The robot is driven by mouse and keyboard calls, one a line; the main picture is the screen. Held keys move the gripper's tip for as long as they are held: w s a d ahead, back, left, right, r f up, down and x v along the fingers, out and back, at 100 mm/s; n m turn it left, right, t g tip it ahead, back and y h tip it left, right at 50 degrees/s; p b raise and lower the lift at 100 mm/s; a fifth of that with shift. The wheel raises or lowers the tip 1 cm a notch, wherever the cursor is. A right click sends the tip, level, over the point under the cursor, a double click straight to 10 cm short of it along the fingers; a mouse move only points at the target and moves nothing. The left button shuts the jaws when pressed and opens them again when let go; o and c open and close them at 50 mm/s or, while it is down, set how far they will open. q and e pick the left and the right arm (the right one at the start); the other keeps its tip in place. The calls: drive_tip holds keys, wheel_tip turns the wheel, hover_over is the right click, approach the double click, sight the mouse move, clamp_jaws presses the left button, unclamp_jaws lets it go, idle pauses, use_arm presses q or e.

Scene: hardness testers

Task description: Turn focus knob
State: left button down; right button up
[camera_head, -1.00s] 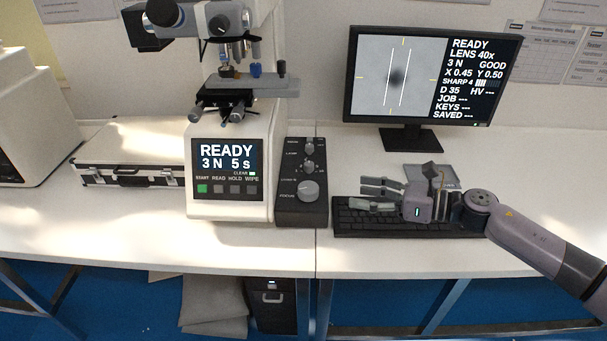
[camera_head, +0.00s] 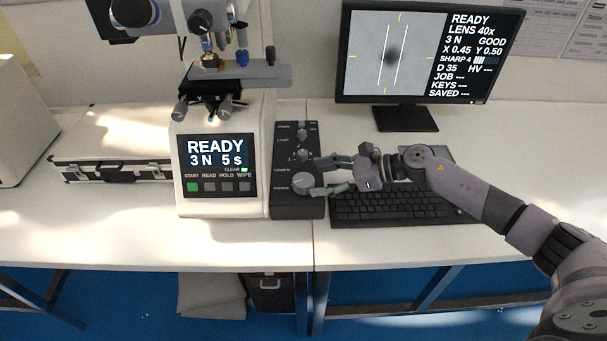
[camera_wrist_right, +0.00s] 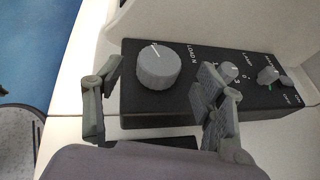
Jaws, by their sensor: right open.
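The focus knob (camera_head: 302,183) is a large grey round knob with a white pointer line, low on the black control box (camera_head: 290,209). It also shows in the right wrist view (camera_wrist_right: 158,68). My right gripper (camera_head: 321,176) is open and empty, just right of the knob. In the right wrist view my fingers (camera_wrist_right: 158,84) are spread to either side of the knob, their tips near it. I cannot tell whether they touch it. The monitor (camera_head: 392,60) reads READY, SHARP 4, GOOD. My left gripper is not in view.
Two smaller knobs (camera_head: 303,155) sit higher on the box. The white hardness tester (camera_head: 221,208) stands left of it, its panel reading READY 3 N 5 s. A black keyboard (camera_head: 390,206) lies under my right gripper and wrist. A silver case (camera_head: 110,150) is at left.

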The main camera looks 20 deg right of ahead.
sight(305, 180)
drive_tip(key=x, duration=0.4)
drive_tip(key=shift+w+p, duration=0.15)
drive_tip(key=shift+p, duration=0.25)
drive_tip(key=shift+w+a+f, duration=0.15)
drive_tip(key=shift+a+f, duration=0.05)
drive_tip(key=shift+a, duration=0.2)
drive_tip(key=c, duration=1.2)
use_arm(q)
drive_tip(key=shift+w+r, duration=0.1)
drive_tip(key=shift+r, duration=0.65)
